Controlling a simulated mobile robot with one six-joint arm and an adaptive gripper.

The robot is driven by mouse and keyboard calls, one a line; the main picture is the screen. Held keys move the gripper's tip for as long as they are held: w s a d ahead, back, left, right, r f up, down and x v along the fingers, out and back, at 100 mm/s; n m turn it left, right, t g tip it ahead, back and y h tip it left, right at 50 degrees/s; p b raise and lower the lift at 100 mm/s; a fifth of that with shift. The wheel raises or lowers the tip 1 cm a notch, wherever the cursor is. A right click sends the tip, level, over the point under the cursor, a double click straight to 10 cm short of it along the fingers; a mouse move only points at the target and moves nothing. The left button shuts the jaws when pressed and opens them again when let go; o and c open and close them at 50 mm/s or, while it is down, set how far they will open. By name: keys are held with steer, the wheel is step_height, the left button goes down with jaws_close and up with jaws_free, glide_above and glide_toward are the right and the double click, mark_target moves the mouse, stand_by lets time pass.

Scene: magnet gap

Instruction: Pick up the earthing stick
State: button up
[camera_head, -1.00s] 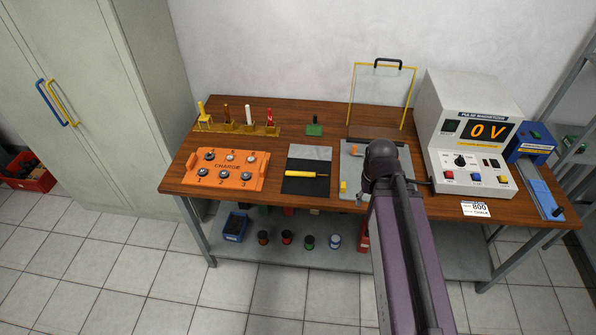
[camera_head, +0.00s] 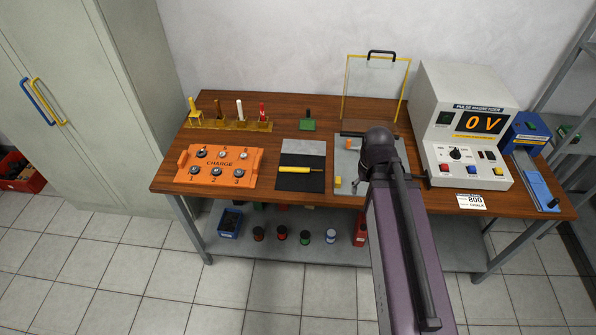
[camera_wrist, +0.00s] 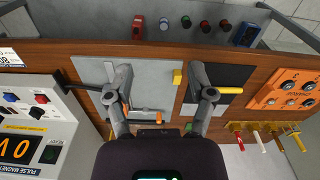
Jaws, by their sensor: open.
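A stick with a yellow handle (camera_head: 294,169), which I take to be the earthing stick, lies across a black mat (camera_head: 290,184) on the wooden table in the head view. Its thin end points right. In the wrist view its yellow handle (camera_wrist: 230,90) shows just right of the right finger, which hides part of it. My gripper (camera_wrist: 161,72) is open, with nothing between its fingers. It is over the grey plate (camera_wrist: 150,95) beside the mat. In the head view my arm mostly hides the gripper.
An orange charge box (camera_head: 217,168) stands left of the mat. A rack (camera_head: 230,124) of coloured handles is behind it. The magnet console (camera_head: 464,130) reads 0 V at right. A clear yellow-framed guard (camera_head: 376,90) stands at the back. A yellow block (camera_wrist: 177,77) is on the plate.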

steer(key=w+a+f+n+t+b, duration=0.1)
steer(key=w+a+f+n+b, duration=0.2)
steer(key=w+a+n, duration=0.5)
steer(key=w+a+f+n+b, duration=0.3)
steer(key=w+a+n, duration=0.5)
steer(key=w+a, duration=0.5)
steer(key=shift+w+f+n+t, duration=0.25)
steer(key=shift+w+n+t, duration=0.15)
steer(key=shift+w, duration=0.55)
steer(key=shift+f+b, duration=0.1)
steer(key=shift+b, duration=0.2)
steer(key=b, duration=0.8)
glide_above(296, 170)
step_height(296, 170, down, 8)
steer(key=shift+f, duration=0.2)
steer(key=shift+f+b, duration=0.15)
steer(key=shift+b, duration=0.2)
steer(key=f+b, duration=0.5)
steer(key=shift+w, duration=0.3)
steer(key=shift+r, duration=0.1)
